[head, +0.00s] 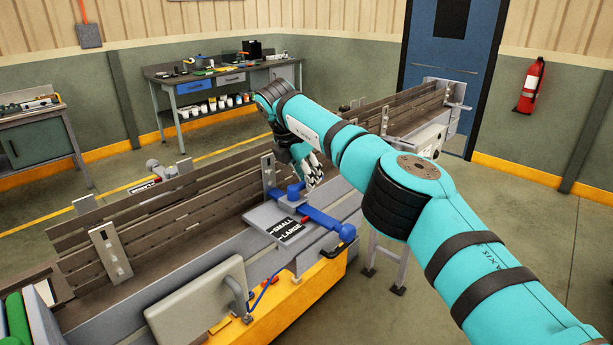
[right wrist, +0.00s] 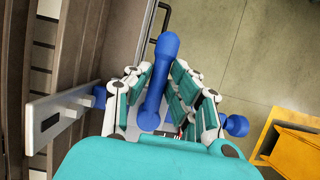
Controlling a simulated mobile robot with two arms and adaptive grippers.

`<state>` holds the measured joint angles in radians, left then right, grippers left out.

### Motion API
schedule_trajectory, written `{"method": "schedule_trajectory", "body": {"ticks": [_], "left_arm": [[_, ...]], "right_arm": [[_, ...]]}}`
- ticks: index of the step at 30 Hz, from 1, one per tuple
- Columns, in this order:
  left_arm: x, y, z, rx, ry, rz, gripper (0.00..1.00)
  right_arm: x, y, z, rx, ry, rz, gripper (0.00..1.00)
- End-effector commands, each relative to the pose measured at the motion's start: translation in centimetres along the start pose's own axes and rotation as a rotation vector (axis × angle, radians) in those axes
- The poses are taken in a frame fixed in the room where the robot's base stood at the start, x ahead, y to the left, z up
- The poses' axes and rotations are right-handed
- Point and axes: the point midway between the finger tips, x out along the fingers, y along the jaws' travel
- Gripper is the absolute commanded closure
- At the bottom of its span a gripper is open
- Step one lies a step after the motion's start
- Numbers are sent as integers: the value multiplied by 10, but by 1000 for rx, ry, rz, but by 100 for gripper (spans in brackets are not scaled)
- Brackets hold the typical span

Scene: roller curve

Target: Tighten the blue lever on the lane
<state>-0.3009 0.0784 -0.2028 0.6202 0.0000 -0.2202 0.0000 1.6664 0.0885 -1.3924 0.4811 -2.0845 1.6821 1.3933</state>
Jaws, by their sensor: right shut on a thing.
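The blue lever (right wrist: 155,85) lies between the fingers of my right gripper (right wrist: 158,90) in the right wrist view, and the gripper is shut on it. In the head view the lever's blue top (head: 295,190) shows just below my right gripper (head: 308,175), above the lane's near side. A longer blue bar (head: 322,220) with a round ball end runs across the lane edge below it; its ball end (right wrist: 237,125) also shows in the right wrist view. The lever's lower part is hidden. My left gripper is not in view.
The lane (head: 160,215) has brown slatted side walls and metal brackets. A sign reading SMALL and LARGE (head: 285,230) lies beside the blue bar. A grey panel (head: 200,305) stands in front. A yellow body (head: 310,300) is under the lane.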

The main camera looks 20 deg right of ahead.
Motion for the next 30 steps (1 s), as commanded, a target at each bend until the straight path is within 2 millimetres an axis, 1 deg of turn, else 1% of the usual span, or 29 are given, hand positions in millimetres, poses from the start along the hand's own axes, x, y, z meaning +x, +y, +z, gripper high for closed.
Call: {"method": "schedule_trajectory", "body": {"ticks": [3, 4, 9, 17, 20, 23, 30], "left_arm": [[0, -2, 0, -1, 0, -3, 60], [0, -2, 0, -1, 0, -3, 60], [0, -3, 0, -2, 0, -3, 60], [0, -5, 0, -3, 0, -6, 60], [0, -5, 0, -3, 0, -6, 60], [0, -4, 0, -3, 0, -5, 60], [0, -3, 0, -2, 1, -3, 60]], "right_arm": [[-2, 0, 2, 5, -2, 3, 100], [-2, 0, 2, 5, -2, 3, 79], [-1, 0, 1, 3, -1, 2, 58], [-1, 0, 0, 1, -1, 1, 58], [-7, 0, 1, 1, -2, 2, 58], [-22, 1, 0, 0, -3, 3, 58], [-76, 0, 0, 2, -4, 3, 58]]}}
